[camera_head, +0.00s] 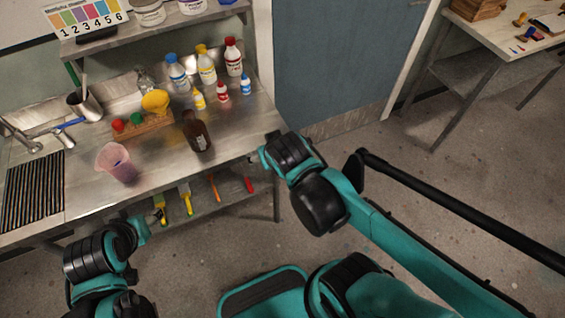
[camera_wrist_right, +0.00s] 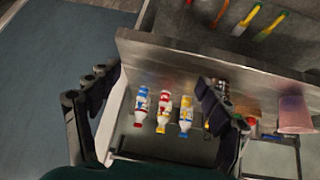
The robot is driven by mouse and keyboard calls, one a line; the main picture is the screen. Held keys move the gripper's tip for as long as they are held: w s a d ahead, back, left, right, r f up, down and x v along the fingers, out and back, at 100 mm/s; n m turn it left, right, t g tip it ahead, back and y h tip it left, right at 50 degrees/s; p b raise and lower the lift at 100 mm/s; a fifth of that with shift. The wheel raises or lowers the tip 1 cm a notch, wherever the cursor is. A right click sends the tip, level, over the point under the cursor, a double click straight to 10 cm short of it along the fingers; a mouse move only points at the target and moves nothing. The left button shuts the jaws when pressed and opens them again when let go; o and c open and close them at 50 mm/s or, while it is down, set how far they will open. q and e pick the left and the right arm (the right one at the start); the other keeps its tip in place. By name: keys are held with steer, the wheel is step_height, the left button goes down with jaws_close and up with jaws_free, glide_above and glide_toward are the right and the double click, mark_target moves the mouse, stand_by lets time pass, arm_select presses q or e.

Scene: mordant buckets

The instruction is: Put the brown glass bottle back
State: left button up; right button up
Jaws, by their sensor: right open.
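The brown glass bottle (camera_head: 196,134) stands upright on the steel counter, right of the pink beaker and near the front edge. My right gripper (camera_head: 256,158) is at the counter's front right edge, right of the bottle and apart from it. In the wrist view my right gripper (camera_wrist_right: 152,108) has its fingers wide apart with nothing held between them. The bottle is not clearly seen there; the right-hand finger covers part of the counter. My left gripper (camera_head: 152,217) is low in front of the counter, largely hidden by its wrist, so its jaws cannot be read.
The pink beaker (camera_head: 118,163) stands left of the bottle. A wooden block (camera_head: 143,133) with coloured items and a yellow bowl (camera_head: 155,102) is behind. Several capped bottles, including a large red-capped one (camera_head: 233,57), stand behind right. An upper shelf (camera_head: 150,32) overhangs the back.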

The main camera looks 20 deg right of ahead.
steer(key=shift+n+y, duration=0.3)
steer(key=shift+y, duration=0.3)
steer(key=s, duration=0.5)
steer(key=shift+s+d+r, duration=0.1)
steer(key=shift+d+r, duration=0.1)
steer(key=shift+d, duration=0.15)
steer(key=shift+f, duration=0.15)
